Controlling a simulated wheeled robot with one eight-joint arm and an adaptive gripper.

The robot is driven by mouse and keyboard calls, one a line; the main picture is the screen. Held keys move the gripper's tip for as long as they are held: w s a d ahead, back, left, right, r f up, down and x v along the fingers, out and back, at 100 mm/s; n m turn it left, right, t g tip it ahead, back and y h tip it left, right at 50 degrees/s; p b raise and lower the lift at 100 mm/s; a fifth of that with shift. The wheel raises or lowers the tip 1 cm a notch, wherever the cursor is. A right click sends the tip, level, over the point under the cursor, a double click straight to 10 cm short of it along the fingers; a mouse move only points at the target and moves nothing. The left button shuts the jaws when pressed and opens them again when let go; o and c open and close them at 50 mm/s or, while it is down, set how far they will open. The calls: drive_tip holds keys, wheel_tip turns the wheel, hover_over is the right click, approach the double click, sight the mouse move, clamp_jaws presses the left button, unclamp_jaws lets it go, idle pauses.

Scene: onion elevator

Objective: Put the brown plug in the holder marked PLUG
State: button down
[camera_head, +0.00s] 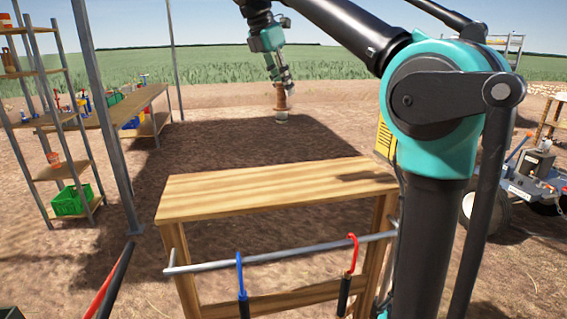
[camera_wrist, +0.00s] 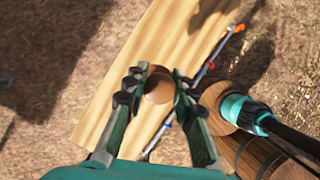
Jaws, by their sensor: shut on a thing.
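My gripper (camera_head: 280,86) hangs in the air beyond the wooden bench in the head view, pointing down. It is shut on the brown plug (camera_head: 282,101), which hangs below the fingers with a pale lower end. In the wrist view the gripper (camera_wrist: 158,82) has a finger on each side of the plug's round brown end (camera_wrist: 158,88). The plug looks roughly upright and clear of any surface. I cannot make out a holder marked PLUG in either view.
A wooden bench (camera_head: 270,187) stands in front, its top bare, with a metal rail (camera_head: 300,250) carrying a blue hook (camera_head: 240,275) and a red hook (camera_head: 351,255). A long table (camera_head: 105,118) and shelf rack (camera_head: 60,170) stand left. A wheeled machine (camera_head: 525,185) stands right. Open soil lies between.

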wheel_tip(320, 180, down, 18)
drive_tip(key=shift+f, duration=0.25)
idle(0.3)
drive_tip(key=c, duration=1.3)
unclamp_jaws()
drive_tip(key=shift+f, duration=0.15)
drive_tip(key=shift+o, duration=0.2)
